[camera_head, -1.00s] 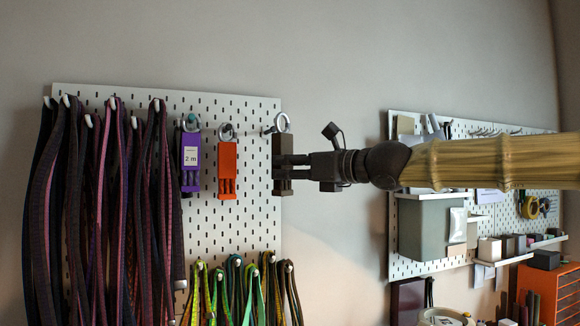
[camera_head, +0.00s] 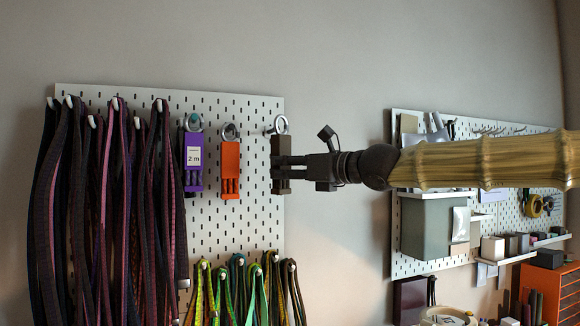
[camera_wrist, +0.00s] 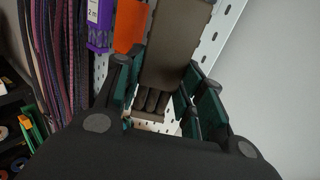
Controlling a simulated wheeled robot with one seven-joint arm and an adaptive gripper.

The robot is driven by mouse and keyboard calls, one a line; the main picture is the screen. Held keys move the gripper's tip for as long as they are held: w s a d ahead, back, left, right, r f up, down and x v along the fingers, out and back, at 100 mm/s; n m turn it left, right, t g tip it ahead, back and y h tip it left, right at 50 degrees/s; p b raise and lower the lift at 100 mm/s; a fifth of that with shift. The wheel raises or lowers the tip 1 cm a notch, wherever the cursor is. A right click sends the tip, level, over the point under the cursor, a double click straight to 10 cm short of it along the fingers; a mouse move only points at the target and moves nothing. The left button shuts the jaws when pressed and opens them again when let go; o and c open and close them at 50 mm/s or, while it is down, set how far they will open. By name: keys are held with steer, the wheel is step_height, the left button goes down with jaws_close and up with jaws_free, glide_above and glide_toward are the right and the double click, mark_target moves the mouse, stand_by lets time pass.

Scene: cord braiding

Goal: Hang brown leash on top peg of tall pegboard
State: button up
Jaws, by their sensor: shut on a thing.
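The brown leash (camera_head: 281,149) is a dark brown folded bundle with a metal ring (camera_head: 281,124) at its top. It hangs upright at the upper right edge of the tall pegboard (camera_head: 232,215). My gripper (camera_head: 280,172) reaches in from the right and is shut on the bundle's lower part. The wrist view shows the brown leash (camera_wrist: 176,50) between the two fingers (camera_wrist: 158,98). A light peg (camera_head: 267,131) shows just left of the ring. I cannot tell whether the ring is around it.
A purple leash (camera_head: 194,165) and an orange leash (camera_head: 230,165) hang by rings to the left. Many dark straps (camera_head: 105,200) fill the board's left side. Green and yellow straps (camera_head: 240,290) hang below. A second pegboard (camera_head: 480,240) with shelves stands right; bare wall lies between.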

steer(key=w+a+f+p, duration=0.1)
steer(key=w+a+p, duration=0.1)
steer(key=w, duration=0.4)
steer(key=shift+w, duration=0.2)
stand_by(0.9)
steer(key=shift+f, duration=0.1)
stand_by(0.4)
steer(key=o, duration=1.2)
steer(key=v, duration=1.2)
